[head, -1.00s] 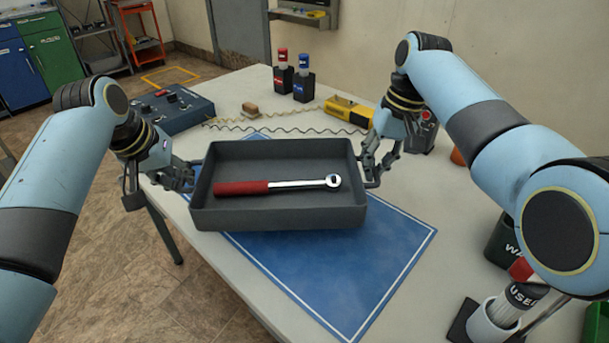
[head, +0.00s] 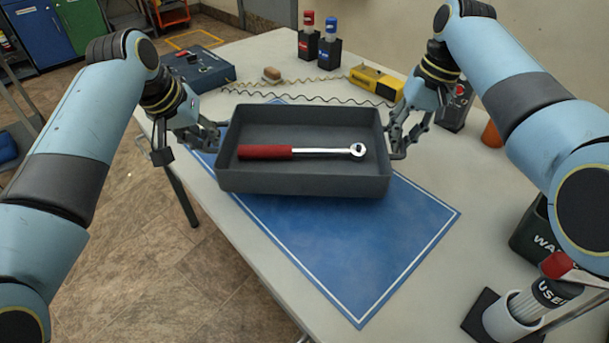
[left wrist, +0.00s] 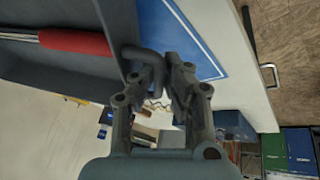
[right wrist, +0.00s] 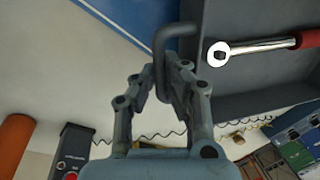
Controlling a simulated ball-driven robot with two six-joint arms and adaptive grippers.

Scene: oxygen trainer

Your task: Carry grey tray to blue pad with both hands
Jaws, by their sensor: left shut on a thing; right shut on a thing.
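The grey tray (head: 302,186) is above the far part of the blue pad (head: 385,255) in the head view, roughly level. A ratchet wrench with a red handle (head: 265,152) lies inside it. My left gripper (head: 222,132) is shut on the tray's left handle, which shows in the left wrist view (left wrist: 143,58). My right gripper (head: 393,143) is shut on the right handle, which shows in the right wrist view (right wrist: 162,50). The tray hides the pad's far middle. I cannot tell whether the tray's underside touches the pad.
A blue control box (head: 198,70) stands at the table's far left. Red and blue bottles (head: 328,45), a yellow device (head: 376,82) and a coiled cord are behind the tray. A dark bin (head: 530,235) and a tube holder (head: 510,318) stand at the right.

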